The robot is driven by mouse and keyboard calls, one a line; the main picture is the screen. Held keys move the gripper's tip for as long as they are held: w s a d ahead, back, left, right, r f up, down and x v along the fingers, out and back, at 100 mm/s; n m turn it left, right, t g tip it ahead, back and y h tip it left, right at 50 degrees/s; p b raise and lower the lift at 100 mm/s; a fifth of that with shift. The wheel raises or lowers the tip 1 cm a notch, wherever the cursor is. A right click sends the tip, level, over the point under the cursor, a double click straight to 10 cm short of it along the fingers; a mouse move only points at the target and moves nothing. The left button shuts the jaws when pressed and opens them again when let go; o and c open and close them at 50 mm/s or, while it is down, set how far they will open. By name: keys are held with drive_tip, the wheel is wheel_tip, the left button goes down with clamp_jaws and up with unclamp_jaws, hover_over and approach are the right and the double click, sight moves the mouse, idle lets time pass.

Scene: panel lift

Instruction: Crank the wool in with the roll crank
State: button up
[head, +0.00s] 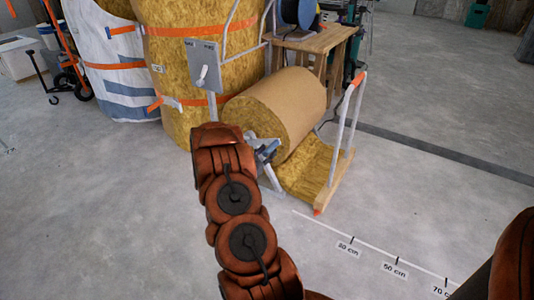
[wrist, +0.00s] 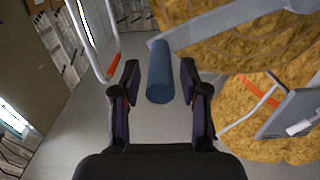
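The wool roll (head: 280,108), yellow with a brown paper face, lies in a low frame. A strip of wool (head: 308,172) runs out from under it. In the wrist view, the roll crank's blue handle (wrist: 159,75) sits at the end of a grey crank arm (wrist: 225,24). My gripper (wrist: 158,90) is open, with one dark finger on each side of the handle and narrow gaps showing. In the head view, my gripper (head: 264,150) is at the roll's near end, partly hidden by my arm, and the handle cannot be made out.
A grey panel with a white lever (head: 203,66) stands on a post left of the roll. Large upright wool rolls (head: 185,70) stand behind. A white rail with orange ends (head: 345,135) is at right. Floor marks (head: 396,260) lie in front on open concrete.

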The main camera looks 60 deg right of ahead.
clamp_jaws()
